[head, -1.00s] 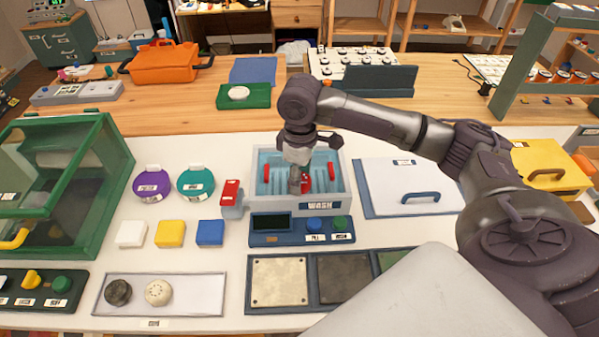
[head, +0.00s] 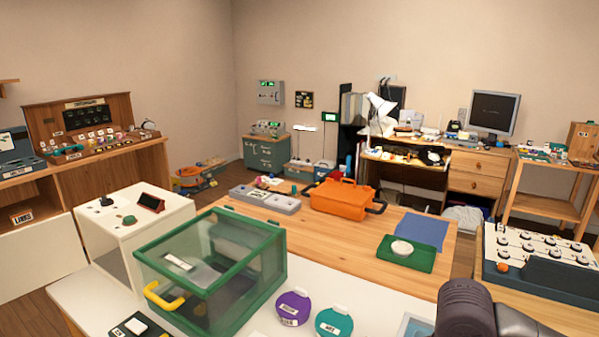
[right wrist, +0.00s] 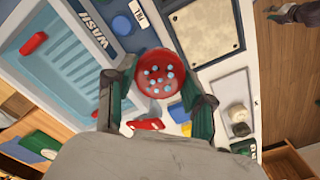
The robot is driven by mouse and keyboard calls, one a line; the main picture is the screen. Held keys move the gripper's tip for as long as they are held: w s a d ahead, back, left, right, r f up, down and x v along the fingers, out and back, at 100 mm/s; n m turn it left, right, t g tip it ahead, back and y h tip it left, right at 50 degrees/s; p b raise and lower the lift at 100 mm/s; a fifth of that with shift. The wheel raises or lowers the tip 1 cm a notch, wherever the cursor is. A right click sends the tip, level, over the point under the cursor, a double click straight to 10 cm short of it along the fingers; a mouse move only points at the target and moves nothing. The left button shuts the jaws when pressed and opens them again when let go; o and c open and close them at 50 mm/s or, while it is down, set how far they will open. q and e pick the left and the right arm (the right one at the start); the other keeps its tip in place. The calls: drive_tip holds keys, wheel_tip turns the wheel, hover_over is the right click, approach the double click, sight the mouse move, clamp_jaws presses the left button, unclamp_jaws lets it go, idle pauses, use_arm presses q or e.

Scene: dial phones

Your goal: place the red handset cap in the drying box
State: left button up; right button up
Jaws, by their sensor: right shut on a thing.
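The red handset cap (right wrist: 160,74), round with pale blue dots on its face, is between the fingers of my right gripper (right wrist: 157,84) in the right wrist view. The gripper is shut on it, above the work table near the wash basin (right wrist: 65,62). The drying box (head: 212,262), with a green frame, clear panels and a yellow handle (head: 163,297), stands at lower left of centre in the head view and looks shut. Only part of my right arm shows there, at bottom right. A dark gripper-like part, probably my left gripper (right wrist: 297,12), is at the wrist view's top right corner; its jaw state is unclear.
A purple disc (head: 293,308) and a teal disc (head: 334,322) lie right of the drying box. A white cabinet (head: 135,225) stands left of it. Behind are an orange case (head: 343,200) and a green tray (head: 405,254).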

drive_tip(key=s+a+m, duration=0.2)
drive_tip(key=shift+a+r+m, duration=0.1)
drive_tip(key=shift+a+m, duration=0.05)
drive_tip(key=shift+m, duration=0.25)
drive_tip(key=shift+s, duration=0.1)
idle(0.4)
